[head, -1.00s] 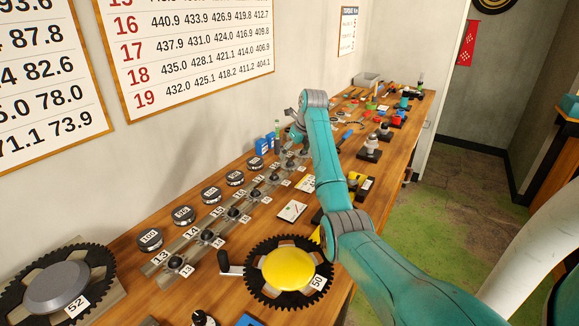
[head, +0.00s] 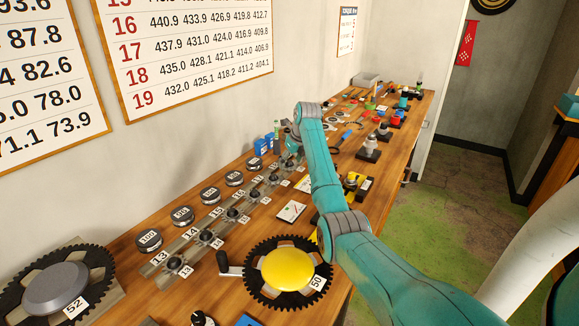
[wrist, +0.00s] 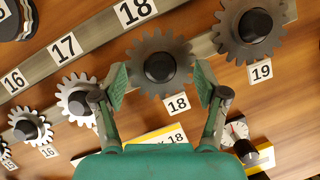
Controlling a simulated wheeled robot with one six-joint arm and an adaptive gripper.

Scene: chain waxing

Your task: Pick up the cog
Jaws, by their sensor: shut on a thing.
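In the wrist view, a grey toothed cog (wrist: 159,63) with a dark round hub sits by the 18 tag in front of the metal rail. My gripper (wrist: 160,87) has one finger on each side of this cog and is shut on it. I cannot tell whether the cog is still seated or lifted. In the head view, my gripper (head: 291,152) is low over the far end of the cog row, mostly hidden by my arm, and the held cog cannot be made out there.
A larger cog (wrist: 250,28) by the 19 tag stands close on the right, and a smaller cog (wrist: 77,98) close on the left. A yellow-based gauge (wrist: 246,146) lies at lower right. A big chainring with a yellow centre (head: 288,268) is on the near bench.

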